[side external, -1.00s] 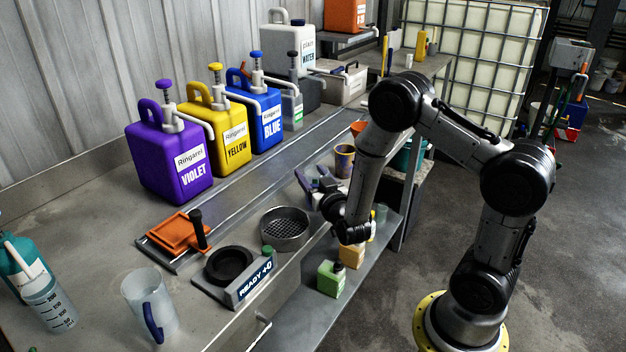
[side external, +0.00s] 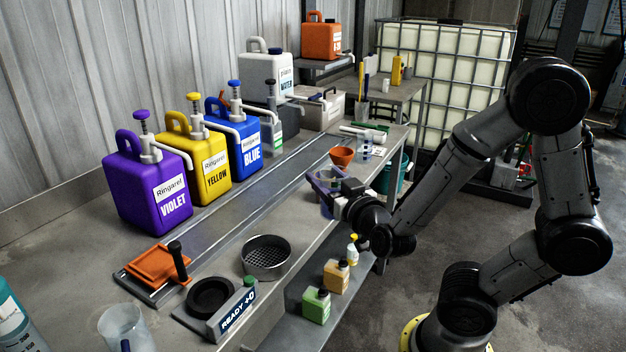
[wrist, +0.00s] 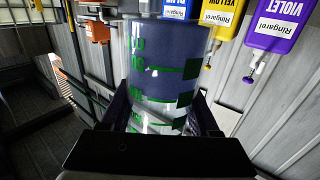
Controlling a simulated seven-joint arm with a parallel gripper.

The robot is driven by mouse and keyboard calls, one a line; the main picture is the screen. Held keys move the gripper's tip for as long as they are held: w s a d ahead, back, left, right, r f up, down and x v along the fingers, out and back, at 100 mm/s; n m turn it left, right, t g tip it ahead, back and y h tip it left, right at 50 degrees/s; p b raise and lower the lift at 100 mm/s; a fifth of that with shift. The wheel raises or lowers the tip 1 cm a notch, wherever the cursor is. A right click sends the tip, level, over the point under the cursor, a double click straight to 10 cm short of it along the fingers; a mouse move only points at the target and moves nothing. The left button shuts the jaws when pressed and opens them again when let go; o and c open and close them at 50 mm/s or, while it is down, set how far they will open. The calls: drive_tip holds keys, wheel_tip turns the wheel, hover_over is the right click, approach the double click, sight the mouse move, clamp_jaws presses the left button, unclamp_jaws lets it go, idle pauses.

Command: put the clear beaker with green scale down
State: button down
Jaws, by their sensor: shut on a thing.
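The clear beaker with green scale fills the middle of the wrist view (wrist: 165,70), with dark blue content in the part farther from my gripper's palm. My gripper (wrist: 160,115) is shut on it, one finger on each side. In the side view my gripper (side external: 327,183) is over the right edge of the bench, beyond the round sieve. The beaker is small and mostly covered there (side external: 327,205). I cannot tell whether its base touches the bench.
Violet (side external: 150,190), yellow (side external: 203,165) and blue (side external: 237,145) pump jugs line the wall side. The sieve (side external: 267,257) and a READY device (side external: 218,308) stand nearer. An orange cup (side external: 342,157) stands beyond my gripper.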

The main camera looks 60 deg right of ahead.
drive_tip(key=shift+s+a+r, duration=0.25)
drive_tip(key=shift+s+r, duration=0.1)
drive_tip(key=shift+s, duration=0.3)
drive_tip(key=shift+s+d+r+h, duration=0.1)
drive_tip(key=shift+d+r+h, duration=0.1)
drive_tip(key=shift+r+h, duration=0.1)
drive_tip(key=w+a+n+t+y, duration=0.3)
drive_tip(key=a+n+y, duration=0.35)
drive_tip(key=a, duration=1.45)
drive_tip(key=y, duration=0.2)
hover_over(203, 294)
drive_tip(key=shift+m, duration=0.45)
drive_tip(key=shift+f, duration=6.05)
